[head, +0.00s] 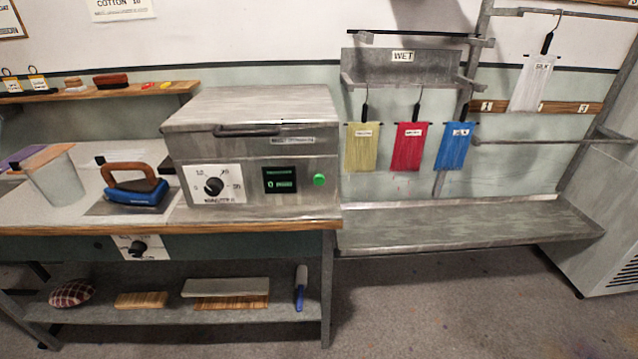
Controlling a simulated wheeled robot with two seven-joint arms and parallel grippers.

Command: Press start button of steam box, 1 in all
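The steam box (250,150) is a grey metal box with a lid that looks closed and a dark bar handle (247,131). It stands at the right end of the workbench. Its front has a dial (214,186) on a white plate, a small dark display (280,180) with green text that seems to read 0, and a round green button (319,180) to the right of the display. The green button is the likely start button; I see no label on it. Nothing covers it. Neither of my grippers is in the head view.
A blue iron (138,190) and a pale bucket (55,178) stand on the bench (60,218) left of the box. Yellow, red and blue hanks (455,146) hang at right above a metal trough (470,222). Floor (440,300) in front is clear.

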